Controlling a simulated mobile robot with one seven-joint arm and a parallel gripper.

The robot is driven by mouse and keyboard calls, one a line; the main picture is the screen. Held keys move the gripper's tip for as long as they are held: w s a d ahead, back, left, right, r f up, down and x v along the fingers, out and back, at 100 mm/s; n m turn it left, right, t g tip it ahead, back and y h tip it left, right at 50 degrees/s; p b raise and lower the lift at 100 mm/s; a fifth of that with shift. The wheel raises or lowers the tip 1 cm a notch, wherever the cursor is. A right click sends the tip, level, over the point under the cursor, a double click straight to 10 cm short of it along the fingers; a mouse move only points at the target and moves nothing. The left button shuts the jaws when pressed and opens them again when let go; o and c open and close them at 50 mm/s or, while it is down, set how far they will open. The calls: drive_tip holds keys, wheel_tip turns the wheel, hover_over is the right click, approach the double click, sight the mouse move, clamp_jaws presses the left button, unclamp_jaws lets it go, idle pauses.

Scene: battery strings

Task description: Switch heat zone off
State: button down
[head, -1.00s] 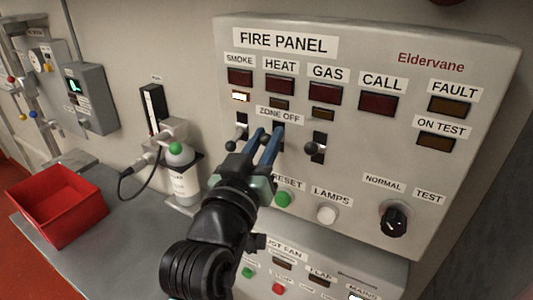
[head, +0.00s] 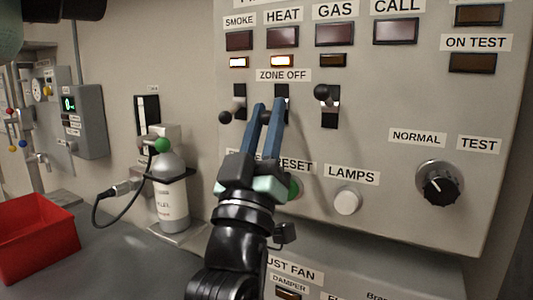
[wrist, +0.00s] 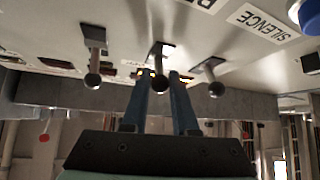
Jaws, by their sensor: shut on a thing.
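The heat zone-off switch (head: 282,91) is the middle of three levers under the ZONE OFF label (head: 284,75). My gripper (head: 267,108) is shut on its dark ball knob, with one blue finger on each side. The knob sits low against its slot, and the fingers partly hide it. In the wrist view the knob (wrist: 160,84) shows between the fingertips (wrist: 163,78). The small amber lamp (head: 282,61) under HEAT is lit.
The smoke lever (head: 225,117), left, is down, and its amber lamp (head: 238,62) is lit. The gas lever (head: 321,91), right, is up, and its lamp (head: 333,60) is dark. Both stand close beside my fingers. A bottle (head: 170,190) and red bin (head: 35,235) are left.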

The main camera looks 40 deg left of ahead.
drive_tip(key=f+b, duration=0.1)
drive_tip(key=b, duration=0.1)
drive_tip(key=shift+w+n+t+y+b, duration=0.1)
drive_tip(key=shift+n+t+y+b, duration=0.25)
drive_tip(key=shift+n+t+y, duration=0.05)
drive_tip(key=shift+r+y+b, duration=0.2)
drive_tip(key=shift+y+b, duration=0.2)
drive_tip(key=shift+b, duration=0.05)
drive_tip(key=c, duration=0.7)
unclamp_jaws()
drive_tip(key=b+v, duration=0.4)
drive_tip(key=v, duration=0.9)
